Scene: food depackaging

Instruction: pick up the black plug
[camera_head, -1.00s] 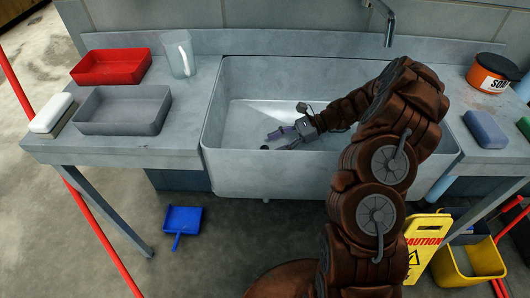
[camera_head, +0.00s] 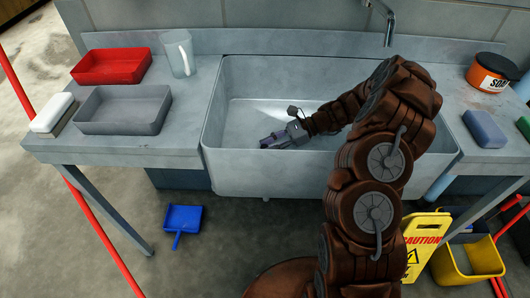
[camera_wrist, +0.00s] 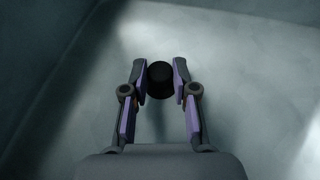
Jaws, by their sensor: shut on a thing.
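The black plug (camera_wrist: 160,80) is in the wrist view, a small dark round piece between the tips of my gripper (camera_wrist: 160,82). Both purple-padded fingers close on its sides. In the head view my gripper (camera_head: 268,143) is low inside the grey sink basin (camera_head: 235,172), near the basin's front wall. The plug is hidden there behind the fingers and the wall. The wrist view shows the basin floor behind the plug; I cannot tell whether the plug touches it.
The basin walls surround my gripper. A grey tray (camera_head: 124,128), a red tray (camera_head: 110,80) and a clear jug (camera_head: 180,70) stand on the left counter. An orange tub (camera_head: 490,75) and a blue sponge (camera_head: 484,129) are on the right. The faucet (camera_head: 388,25) hangs above the back edge.

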